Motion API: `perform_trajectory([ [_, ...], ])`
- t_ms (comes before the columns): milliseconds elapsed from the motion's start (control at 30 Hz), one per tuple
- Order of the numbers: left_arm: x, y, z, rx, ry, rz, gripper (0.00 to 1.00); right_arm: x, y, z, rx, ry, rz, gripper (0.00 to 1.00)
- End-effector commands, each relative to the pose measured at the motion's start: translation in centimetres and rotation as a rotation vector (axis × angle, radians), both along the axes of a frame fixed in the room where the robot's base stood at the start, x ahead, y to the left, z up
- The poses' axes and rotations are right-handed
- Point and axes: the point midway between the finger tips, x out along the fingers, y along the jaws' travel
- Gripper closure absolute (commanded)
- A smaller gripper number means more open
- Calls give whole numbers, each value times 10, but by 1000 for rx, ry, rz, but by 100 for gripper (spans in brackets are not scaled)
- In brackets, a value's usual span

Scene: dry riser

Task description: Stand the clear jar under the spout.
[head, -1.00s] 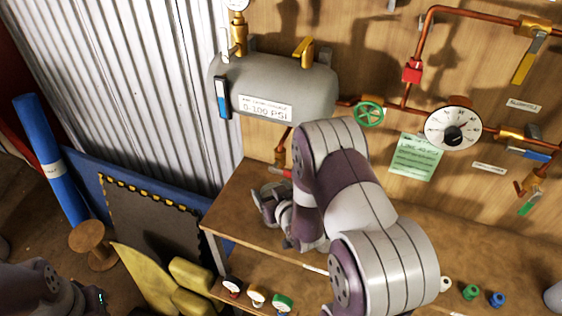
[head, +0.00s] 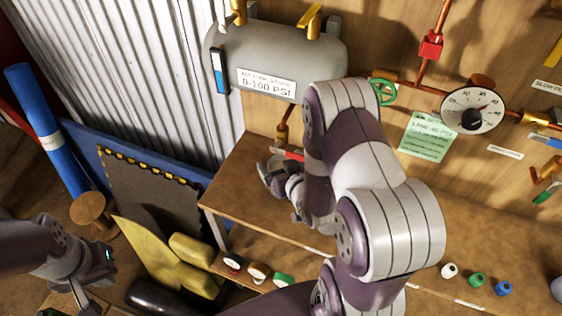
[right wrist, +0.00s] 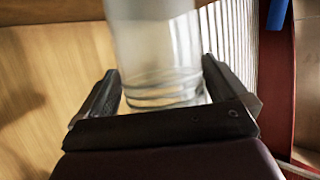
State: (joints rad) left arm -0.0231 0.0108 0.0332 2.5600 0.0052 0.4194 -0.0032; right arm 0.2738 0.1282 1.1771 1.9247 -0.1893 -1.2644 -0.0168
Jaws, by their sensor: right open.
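The clear jar (right wrist: 158,45) fills the space between the two fingers of my right gripper (right wrist: 162,70) in the right wrist view. The fingers are open, with a narrow gap showing at the jar's right side. In the head view my right gripper (head: 275,180) is over the left end of the wooden bench, and I cannot make out the jar there. A copper outlet pipe (head: 283,125) comes down below the grey tank, with a red part (head: 291,154) near its lower end, partly hidden by my arm. My left gripper (head: 80,295) hangs at the lower left, away from the bench.
The grey tank (head: 275,62) is on the wooden wall above the bench (head: 240,190). A dial (head: 472,110) and green note (head: 428,136) are to the right. Several small gauges and coloured caps sit along the front. My right arm covers the bench's middle.

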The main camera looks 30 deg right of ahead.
Motion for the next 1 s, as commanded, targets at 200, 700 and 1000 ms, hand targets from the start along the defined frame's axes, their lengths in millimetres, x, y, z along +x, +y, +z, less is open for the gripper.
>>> perform_trajectory([
  [200,0,0,-2,0,0,0,100,-40,2,17,0,-1,-3,0],
  [700,0,0,-3,0,0,0,100,-65,5,28,0,-1,0,0],
  [1000,0,0,-3,0,0,0,100,-65,5,28,0,-1,0,0],
])
